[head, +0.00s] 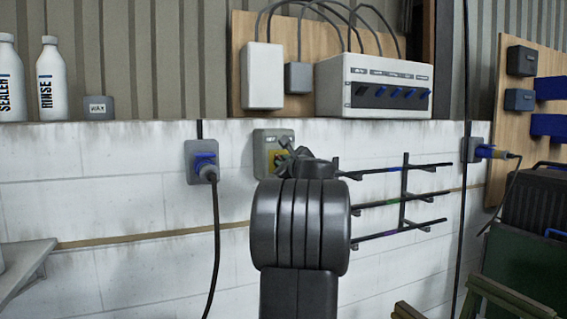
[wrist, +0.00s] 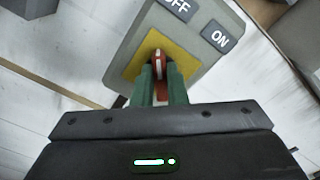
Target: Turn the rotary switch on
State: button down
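The rotary switch (head: 261,146) is a grey box with a yellow plate on the white wall, partly hidden behind my gripper (head: 285,157) in the head view. The wrist view shows the switch box (wrist: 207,62) tilted, with OFF and ON labels at its top. Its red knob (wrist: 158,64) with a pale mark stands on the yellow plate and points up in that view, more towards OFF than ON. The green fingers of my gripper (wrist: 160,82) lie on both sides of the knob with hardly any gap, seemingly closed on it.
A blue plug in a socket (head: 203,160) with a hanging cable is left of the switch. A dark wall rack (head: 404,195) is close on the right. A white control box (head: 373,86) and bottles (head: 51,80) stand on the ledge above.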

jog(key=shift+m, duration=0.3)
jog(key=shift+w+d+m+p, duration=0.15)
jog(key=shift+m+p, duration=0.75)
jog(key=shift+m, duration=1.65)
jog(key=shift+d+m+p, duration=0.1)
jog(key=shift+m+p, duration=0.85)
jog(key=shift+m, duration=1.55)
jog(key=shift+w+d+m+p, duration=0.15)
jog(key=shift+m+p, duration=0.75)
jog(key=shift+m, duration=1.65)
jog(key=shift+s, duration=0.1)
jog(key=c, duration=1.5)
grip_release()
jog(key=shift+o, duration=0.2)
jog(key=shift+s+d, duration=0.1)
